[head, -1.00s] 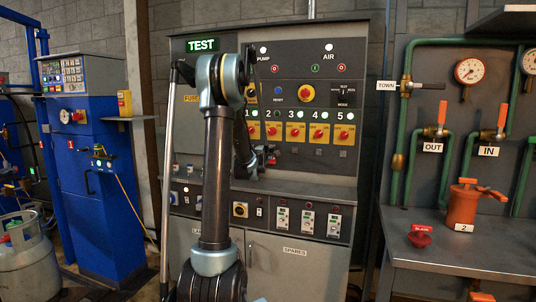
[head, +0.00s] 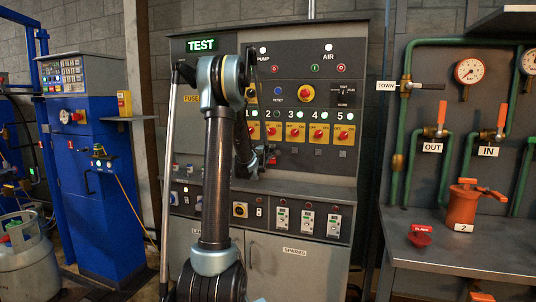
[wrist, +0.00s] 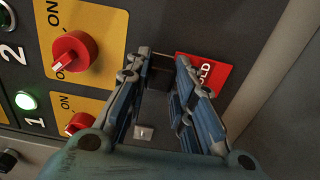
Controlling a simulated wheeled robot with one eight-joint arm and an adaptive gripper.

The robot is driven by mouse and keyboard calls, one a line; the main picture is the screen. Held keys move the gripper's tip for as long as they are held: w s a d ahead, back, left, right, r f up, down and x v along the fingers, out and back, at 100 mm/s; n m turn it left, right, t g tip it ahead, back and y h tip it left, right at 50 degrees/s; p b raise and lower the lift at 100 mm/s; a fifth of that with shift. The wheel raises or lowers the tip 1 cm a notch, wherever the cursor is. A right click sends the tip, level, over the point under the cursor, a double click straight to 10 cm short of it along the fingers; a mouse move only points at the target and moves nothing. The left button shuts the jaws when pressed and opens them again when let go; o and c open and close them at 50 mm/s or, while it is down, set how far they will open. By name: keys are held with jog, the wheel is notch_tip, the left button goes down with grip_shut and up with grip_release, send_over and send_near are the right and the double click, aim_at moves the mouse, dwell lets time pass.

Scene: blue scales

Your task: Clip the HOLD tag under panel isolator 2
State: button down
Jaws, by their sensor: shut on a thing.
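The red HOLD tag (wrist: 205,70) is in the wrist view, partly hidden by my right finger, with part of its white lettering showing. My gripper (wrist: 160,72) is shut on it, with a dark part between the fingertips. The tag is close to the grey panel face, on the underside of the yellow plate of isolator 2 (wrist: 75,52). I cannot tell whether it touches the panel. In the head view a small red patch (head: 271,160) shows at my gripper, below the isolator row. Isolator 2's lamp (wrist: 8,18) is dark.
Isolator 1 (wrist: 82,122) sits beside isolator 2, with a green lamp (wrist: 26,100) lit. A small pale square fitting (wrist: 143,132) is on the panel below it. Isolators 3, 4 and 5 (head: 343,133) continue to the right. A ledge (head: 310,189) juts out below.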

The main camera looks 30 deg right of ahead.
jog(key=c, duration=1.3)
grip_release()
jog(key=v, duration=1.2)
jog(key=s+a+f+m+g+y, duration=0.2)
jog(key=s+a+f, duration=0.5)
jog(key=s+a, duration=0.4)
jog(key=s+a+f+m+g+y, duration=0.3)
jog(key=s+a+f+y, duration=0.4)
jog(key=s+a, duration=0.5)
jog(key=s+a+f+m+g+y, duration=0.2)
jog(key=s+a+f+g+y, duration=0.2)
jog(key=s+a+f, duration=0.3)
jog(key=s+a, duration=0.2)
jog(key=a, duration=0.5)
jog(key=s+a, duration=0.3)
jog(key=a, duration=0.3)
jog(key=shift+a+m+y, duration=0.35)
jog(key=shift+m+y, duration=0.05)
